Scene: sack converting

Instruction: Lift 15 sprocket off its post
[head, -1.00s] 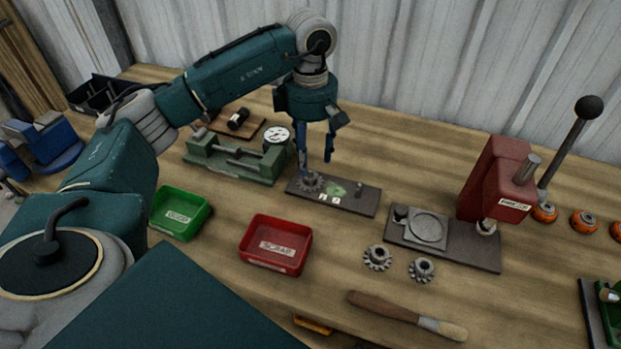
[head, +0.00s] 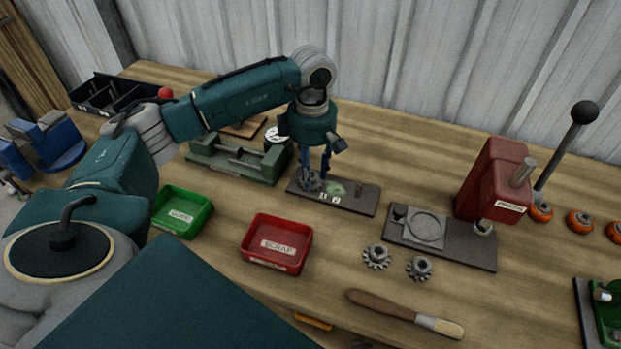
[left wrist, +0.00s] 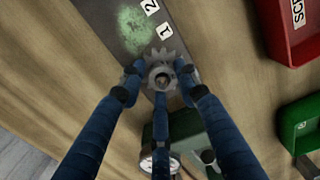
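A grey toothed sprocket (head: 311,183) sits on the left end of a dark plate (head: 357,203), beside labels 1 and 2. In the left wrist view the sprocket (left wrist: 162,70) shows from above, with a post end in its centre hole. My left gripper (head: 316,176) points down over it. In the left wrist view its blue fingers (left wrist: 161,84) stand around the sprocket, with the tips at its rim. I cannot tell whether they press on it. A bare short post (head: 359,188) stands at the plate's right. My right gripper is not in view.
Two loose sprockets (head: 376,256) (head: 419,268) lie in front of a red press (head: 492,180). A red scrap tray (head: 276,268) and a green tray (head: 181,232) are at the front left. A green gauge fixture (head: 236,168) stands close left of the plate.

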